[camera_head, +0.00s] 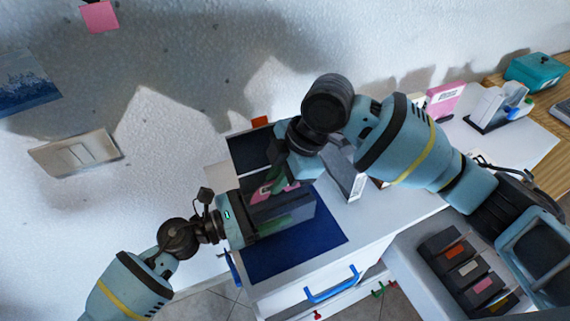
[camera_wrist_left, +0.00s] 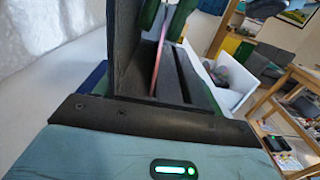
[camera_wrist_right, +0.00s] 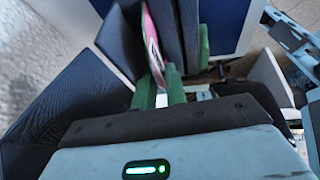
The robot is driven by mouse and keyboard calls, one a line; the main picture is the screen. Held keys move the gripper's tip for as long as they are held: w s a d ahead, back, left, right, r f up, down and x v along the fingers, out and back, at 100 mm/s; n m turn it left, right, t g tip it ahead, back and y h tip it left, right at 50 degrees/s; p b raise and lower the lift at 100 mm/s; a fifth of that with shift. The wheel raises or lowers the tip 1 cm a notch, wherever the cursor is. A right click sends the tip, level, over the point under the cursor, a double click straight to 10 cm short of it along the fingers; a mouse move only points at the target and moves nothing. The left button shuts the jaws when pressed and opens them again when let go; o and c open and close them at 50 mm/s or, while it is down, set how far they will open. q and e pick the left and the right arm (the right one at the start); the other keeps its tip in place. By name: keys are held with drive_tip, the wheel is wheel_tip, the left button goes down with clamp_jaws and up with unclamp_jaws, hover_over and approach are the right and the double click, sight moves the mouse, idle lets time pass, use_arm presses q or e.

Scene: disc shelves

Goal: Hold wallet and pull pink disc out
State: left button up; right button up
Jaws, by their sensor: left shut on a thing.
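The dark wallet (camera_head: 285,212) stands upright over the blue mat, its slots facing up. My left gripper (camera_head: 262,222) is shut on it from the left. In the left wrist view the wallet's dark panels (camera_wrist_left: 128,50) rise in front of my left gripper. The pink disc (camera_head: 262,192) stands on edge between the panels and also shows in the right wrist view (camera_wrist_right: 151,40). My right gripper (camera_wrist_right: 160,88) reaches down from above, with a green finger on each side of the disc. The pictures do not settle whether those fingers press on it.
The blue mat (camera_head: 300,246) lies on the white cabinet top, above a blue drawer handle (camera_head: 333,285). A dark panel (camera_head: 250,152) lies behind the wallet. A grey case (camera_head: 345,180) stands at the right. Dark cases (camera_head: 470,268) fill a white bin lower right.

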drive_tip(key=shift+a+f, duration=0.1)
drive_tip(key=shift+f, duration=0.2)
drive_tip(key=shift+c, duration=0.2)
clamp_jaws()
drive_tip(key=shift+r, duration=0.15)
use_arm(q)
drive_tip(key=shift+s+f, duration=0.1)
drive_tip(key=shift+f, duration=0.1)
drive_tip(key=shift+c, duration=0.2)
use_arm(e)
drive_tip(key=shift+w+r, duration=0.15)
drive_tip(key=shift+r, duration=1.45)
use_arm(q)
drive_tip(key=shift+o, duration=0.2)
use_arm(e)
wheel_tip(320, 180, up, 6)
drive_tip(key=shift+r, duration=0.25)
